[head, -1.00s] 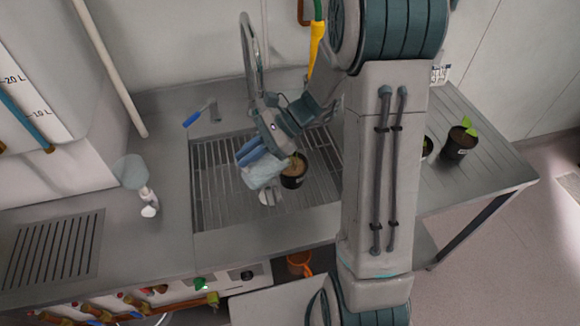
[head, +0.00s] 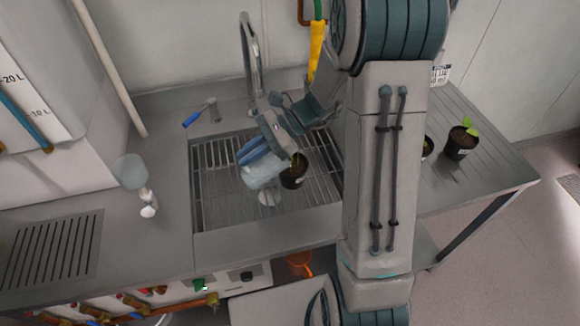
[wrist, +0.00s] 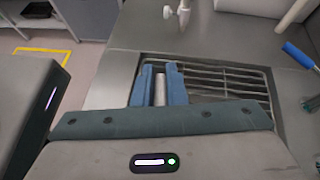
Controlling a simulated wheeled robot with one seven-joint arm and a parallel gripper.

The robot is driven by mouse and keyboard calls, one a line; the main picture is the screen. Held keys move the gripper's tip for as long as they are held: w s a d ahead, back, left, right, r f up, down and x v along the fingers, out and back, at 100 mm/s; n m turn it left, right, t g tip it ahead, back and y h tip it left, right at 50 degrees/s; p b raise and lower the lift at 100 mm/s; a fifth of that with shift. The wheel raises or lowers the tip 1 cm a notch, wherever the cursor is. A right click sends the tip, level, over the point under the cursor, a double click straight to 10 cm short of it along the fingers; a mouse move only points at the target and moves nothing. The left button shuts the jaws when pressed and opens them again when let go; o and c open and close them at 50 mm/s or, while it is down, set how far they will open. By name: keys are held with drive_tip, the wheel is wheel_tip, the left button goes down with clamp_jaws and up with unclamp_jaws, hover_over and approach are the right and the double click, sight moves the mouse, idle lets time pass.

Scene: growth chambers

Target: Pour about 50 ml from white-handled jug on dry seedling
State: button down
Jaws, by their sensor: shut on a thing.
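My gripper (head: 258,152), with blue fingers, is shut on the white handle (wrist: 160,90) of a clear, pale jug. The jug (head: 262,174) is held over the sink grate just left of a black pot (head: 294,178) with brown soil and a small seedling, and looks tilted. Its rim is close to the pot; I cannot tell whether they touch. No stream of water can be made out, and the water level is not readable. In the wrist view the fingers and handle show, but the jug's body and the pot are hidden.
The pot stands on the slatted sink grate (head: 222,205). A tall tap (head: 250,60) rises behind. A pale container (head: 130,171) stands on the left counter. Two more potted seedlings, one at the right (head: 460,143), stand on the ribbed drainboard (head: 485,160).

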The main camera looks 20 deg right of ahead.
idle(0.5)
drive_tip(key=shift+a+r+p, duration=0.2)
drive_tip(key=shift+r+p, duration=0.1)
drive_tip(key=shift+p, duration=0.2)
drive_tip(key=shift+a+r+h+p, duration=0.15)
drive_tip(key=shift+a+h+p, duration=0.3)
drive_tip(key=shift+h+p, duration=0.35)
drive_tip(key=shift+s+a+f+h, duration=0.2)
drive_tip(key=shift+f+h, duration=0.1)
drive_tip(key=shift+f, duration=0.25)
drive_tip(key=shift+s+a+f+h, duration=0.15)
drive_tip(key=shift+f+h, duration=0.15)
drive_tip(key=shift+f, duration=0.25)
drive_tip(key=shift+a+t+h, duration=0.3)
drive_tip(key=shift+h, duration=0.2)
drive_tip(key=shift+w+d+f, duration=0.1)
drive_tip(key=shift+w+f, duration=0.05)
drive_tip(key=shift+f, duration=0.2)
drive_tip(key=shift+s+a+f+h+p, duration=0.1)
drive_tip(key=shift+a+f+h+p, duration=0.1)
drive_tip(key=shift+a+f+h, duration=0.3)
drive_tip(key=shift+s+a+f+h+p, duration=0.1)
drive_tip(key=shift+a+f+h+p, duration=0.1)
drive_tip(key=shift+f+h, duration=0.4)
drive_tip(key=shift+a+f+h+p, duration=0.2)
drive_tip(key=shift+a+f+h, duration=0.15)
drive_tip(key=shift+f, duration=0.4)
